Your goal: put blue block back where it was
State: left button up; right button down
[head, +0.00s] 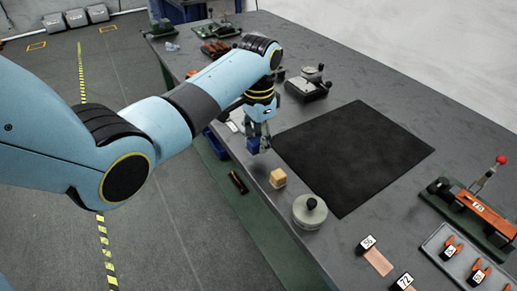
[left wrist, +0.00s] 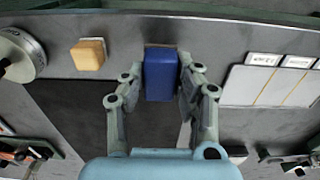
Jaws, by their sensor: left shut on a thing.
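The blue block (head: 253,145) is between the fingers of my left gripper (head: 257,136), near the table's left edge in the head view. In the left wrist view the blue block (left wrist: 160,74) stands between the two fingertips (left wrist: 160,80), which are shut on it. I cannot tell whether the block touches the table. A tan wooden block (head: 278,178) sits on the table a little nearer; it also shows left of the blue block in the left wrist view (left wrist: 89,54). My right gripper is in neither view.
A black mat (head: 355,155) covers the table's middle. A round grey weight with a knob (head: 310,210) stands near the front edge. Number cards (head: 367,242), a red-handled tool (head: 478,205) and a dark device (head: 308,84) stand around the mat. The table edge is close to the block.

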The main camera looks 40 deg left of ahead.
aim_at(258, 160)
pick_arm(q)
notch_tip(258, 160, down, 4)
jog(key=shift+r, duration=0.2)
jog(key=shift+f, duration=0.2)
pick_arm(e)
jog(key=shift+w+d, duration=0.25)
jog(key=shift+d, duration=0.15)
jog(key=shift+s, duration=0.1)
pick_arm(q)
jog(key=shift+f, duration=0.15)
jog(key=o, duration=1)
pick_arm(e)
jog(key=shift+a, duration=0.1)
pick_arm(q)
notch_tip(258, 160, up, 12)
jog(key=shift+r+p, duration=0.2)
jog(key=shift+p, duration=0.1)
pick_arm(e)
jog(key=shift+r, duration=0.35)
